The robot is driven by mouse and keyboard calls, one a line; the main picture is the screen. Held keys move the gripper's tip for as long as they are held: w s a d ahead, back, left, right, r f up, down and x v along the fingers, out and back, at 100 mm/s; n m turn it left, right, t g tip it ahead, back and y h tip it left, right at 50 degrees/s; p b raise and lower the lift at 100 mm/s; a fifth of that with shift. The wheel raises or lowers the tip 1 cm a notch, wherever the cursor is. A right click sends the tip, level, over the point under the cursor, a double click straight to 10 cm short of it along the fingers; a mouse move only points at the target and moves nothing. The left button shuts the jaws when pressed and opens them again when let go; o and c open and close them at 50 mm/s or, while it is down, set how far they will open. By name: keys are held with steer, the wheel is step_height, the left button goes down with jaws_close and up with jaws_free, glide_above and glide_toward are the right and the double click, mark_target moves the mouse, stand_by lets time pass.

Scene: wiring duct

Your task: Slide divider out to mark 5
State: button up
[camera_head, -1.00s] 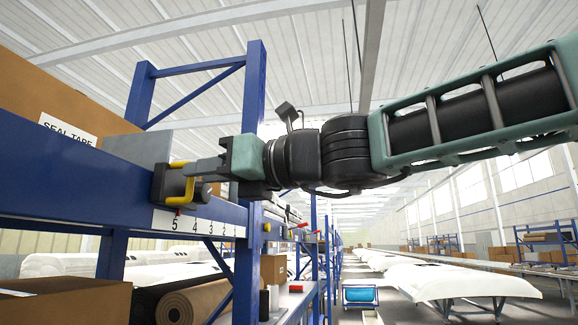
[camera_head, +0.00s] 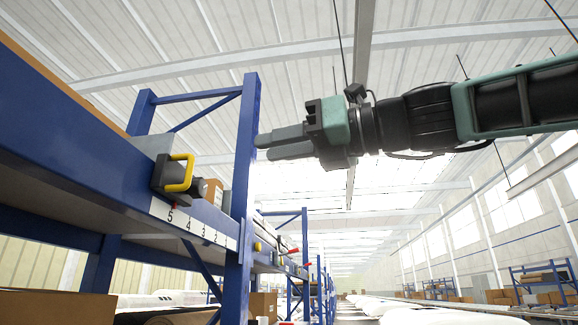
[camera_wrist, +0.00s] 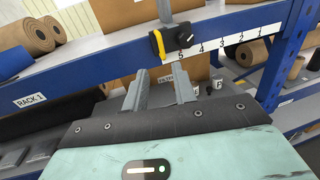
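The divider (camera_head: 150,147) is a grey plate at the shelf's blue front beam, with a black block and a yellow handle (camera_head: 180,173) on its front. A small red pointer (camera_head: 174,206) under the block stands at the 5 on the white number strip (camera_head: 206,232). My gripper (camera_head: 262,148) is in the air to the right of the handle, apart from it, with nothing held. In the wrist view the fingers (camera_wrist: 158,77) are spread with a gap between them. The yellow handle (camera_wrist: 158,42) and black block show beyond the fingertips there.
The blue beam (camera_head: 85,150) and a blue upright (camera_head: 243,170) stand close to my gripper's left. Brown rolls (camera_wrist: 32,36) and cardboard boxes (camera_wrist: 125,15) are on the shelf. The space right of the rack is open.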

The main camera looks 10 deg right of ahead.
steer(key=shift+s+d+f+b, duration=0.1)
steer(key=shift+s+d+b, duration=0.4)
steer(key=shift+b, duration=0.45)
steer(key=shift+w, duration=0.1)
steer(key=a+f+n+g+h, duration=0.2)
steer(key=f+n, duration=0.2)
steer(key=f, duration=0.7)
steer(key=a+f+n+g+h+p, duration=0.1)
steer(key=f+n+h, duration=0.3)
steer(key=f, duration=0.7)
steer(key=a+f+n+g+h, duration=0.15)
steer(key=f+n, duration=0.35)
steer(key=f, duration=0.6)
steer(key=s+d+f+n+g+h, duration=0.1)
steer(key=s+d+f+n+h, duration=0.1)
steer(key=s+d+f+n, duration=0.2)
steer(key=s+d+f+n+g+h, duration=0.2)
steer(key=f+n, duration=0.6)
steer(key=f, duration=0.5)
steer(key=s+d+f+n+g+h, duration=0.1)
steer(key=s+d+f+n+h, duration=0.2)
steer(key=s+d+f+n, duration=0.3)
step_height(320, 180, down, 3)
steer(key=shift+s+f+n+g+p, duration=0.1)
steer(key=shift+s+n+g+p, duration=0.35)
steer(key=shift+s, duration=0.6)
